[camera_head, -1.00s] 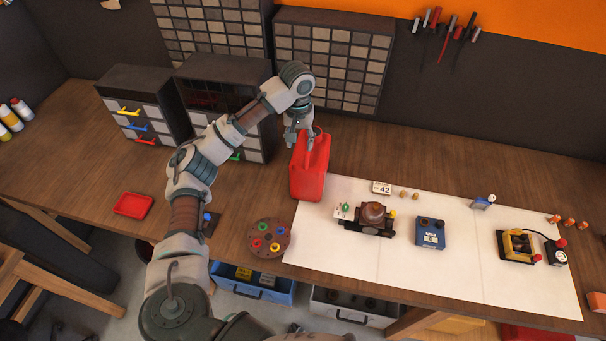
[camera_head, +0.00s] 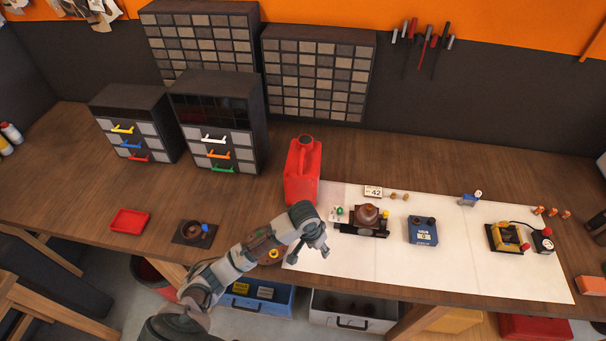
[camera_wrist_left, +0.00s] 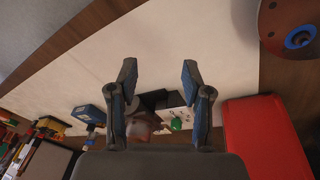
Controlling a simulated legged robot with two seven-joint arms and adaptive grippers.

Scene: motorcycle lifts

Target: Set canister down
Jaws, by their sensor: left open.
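The red canister (camera_head: 302,172) stands upright on the wooden bench, at the left end of the white mat (camera_head: 470,262). Its side also shows at the right of the left wrist view (camera_wrist_left: 262,140). My left gripper (camera_head: 324,252) is in front of the canister and apart from it, over the mat's left end. In the left wrist view its two fingers (camera_wrist_left: 157,80) are spread with nothing between them. My right gripper is not in view.
A rusty-topped device (camera_head: 368,216), a blue box (camera_head: 423,230) and a yellow device (camera_head: 508,237) stand on the mat. Drawer cabinets (camera_head: 218,120) stand behind left. A round disc (camera_head: 262,238) is partly hidden by my arm. A red tray (camera_head: 129,222) lies left.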

